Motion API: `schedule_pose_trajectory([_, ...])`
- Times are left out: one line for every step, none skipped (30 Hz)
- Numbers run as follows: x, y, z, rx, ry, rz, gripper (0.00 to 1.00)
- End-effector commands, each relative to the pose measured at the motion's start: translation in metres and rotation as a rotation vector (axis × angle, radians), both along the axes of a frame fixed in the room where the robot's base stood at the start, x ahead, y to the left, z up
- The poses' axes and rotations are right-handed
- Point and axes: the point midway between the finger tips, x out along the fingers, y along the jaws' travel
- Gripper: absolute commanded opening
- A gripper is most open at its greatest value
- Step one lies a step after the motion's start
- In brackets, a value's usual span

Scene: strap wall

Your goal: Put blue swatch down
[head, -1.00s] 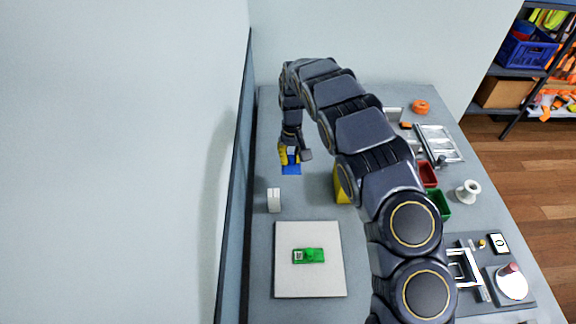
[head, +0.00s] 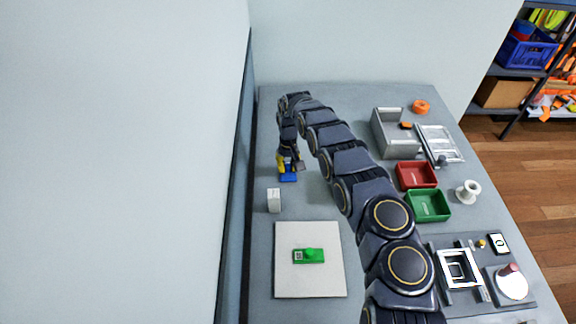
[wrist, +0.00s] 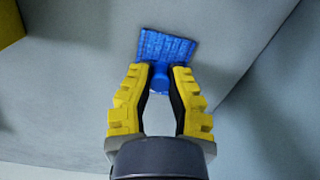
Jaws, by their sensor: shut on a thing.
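The blue swatch (head: 288,177) is at the left part of the grey table, beyond the small white block. In the wrist view the blue swatch (wrist: 166,46) is a flat woven-looking square with a round blue knob. My gripper (wrist: 158,72) has yellow fingers shut on that knob. In the head view my gripper (head: 289,166) is just above the tabletop, with the swatch below its fingertips. I cannot tell whether the swatch touches the table.
A white block (head: 274,200) stands nearer. A white board (head: 290,280) bears a green piece (head: 309,256) with a knob. Red (head: 416,175) and green (head: 428,205) trays and a grey bin (head: 397,145) stand right of my arm. A wall borders the table's left.

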Motion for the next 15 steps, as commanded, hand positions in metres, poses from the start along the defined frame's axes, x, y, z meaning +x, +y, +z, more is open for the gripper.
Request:
schedule_pose_trajectory([0.0004, -0.0001, 0.0005, 0.0, -0.002, 0.0, 0.0])
schedule_pose_trajectory([0.0006, -0.0002, 0.0008, 0.0, -0.002, 0.0, 0.0])
schedule_pose_trajectory([0.0007, -0.0002, 0.001, -0.001, -0.002, 0.0, 0.0])
schedule_pose_trajectory([0.0007, -0.0002, 0.001, 0.0, -0.002, 0.0, 0.0])
schedule_pose_trajectory([0.0007, -0.0002, 0.001, 0.0, -0.002, 0.0, 0.0])
schedule_pose_trajectory([0.0006, -0.0001, 0.0005, 0.0, -0.002, 0.0, 0.0])
schedule_pose_trajectory([0.0005, 0.0, -0.0002, 0.0, -0.002, 0.0, 0.0])
schedule_pose_trajectory([0.0005, 0.0, -0.0012, 0.0, -0.002, 0.0, 0.0])
schedule_pose_trajectory([0.0004, 0.0001, -0.0027, 0.0, -0.001, 0.0, 0.0])
schedule_pose_trajectory([0.0005, -0.0001, -0.0021, 0.0, -0.002, 0.0, 0.27])
schedule_pose_trajectory([0.0005, -0.0001, -0.002, 0.0, -0.002, 0.0, 0.34])
schedule_pose_trajectory([0.0006, -0.0001, -0.0019, 0.0, -0.002, 0.0, 0.34])
schedule_pose_trajectory([0.0006, -0.0001, -0.0019, 0.0, -0.002, 0.0, 0.34])
schedule_pose_trajectory([0.0007, -0.0001, -0.0018, 0.0, -0.002, 0.0, 0.34])
schedule_pose_trajectory([0.0007, -0.0001, -0.0018, 0.0, -0.002, 0.0, 0.34])
